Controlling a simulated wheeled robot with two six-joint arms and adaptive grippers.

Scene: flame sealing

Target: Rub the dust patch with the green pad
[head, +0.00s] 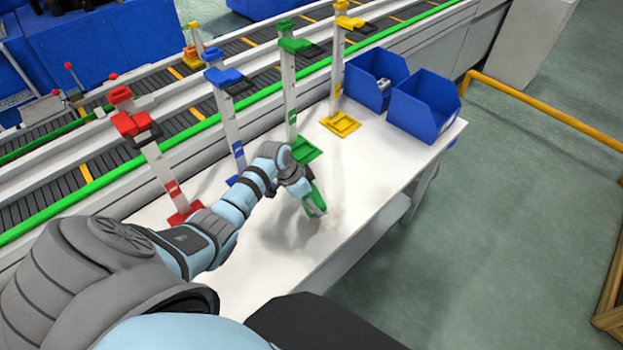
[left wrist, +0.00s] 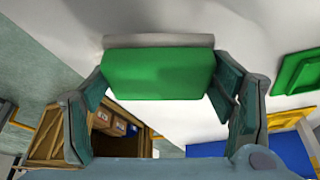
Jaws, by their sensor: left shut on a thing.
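The green pad (left wrist: 158,72) is a green block with a grey strip along one edge. My left gripper (head: 312,199) is shut on it, with one finger at each end of the block in the left wrist view. In the head view the gripper points down at the white table, low over its surface; whether the pad touches it I cannot tell. A faint brownish dust patch (head: 334,214) lies on the table just right of the gripper. The left wrist view shows no clear dust. My right gripper is out of view.
Red (head: 140,127), blue (head: 226,85), green (head: 289,85) and yellow (head: 340,60) stands line the table's (head: 375,165) back side. Two blue bins (head: 424,110) (head: 372,83) stand at its far right corner. A conveyor runs behind. The table's front edge is close to the dust.

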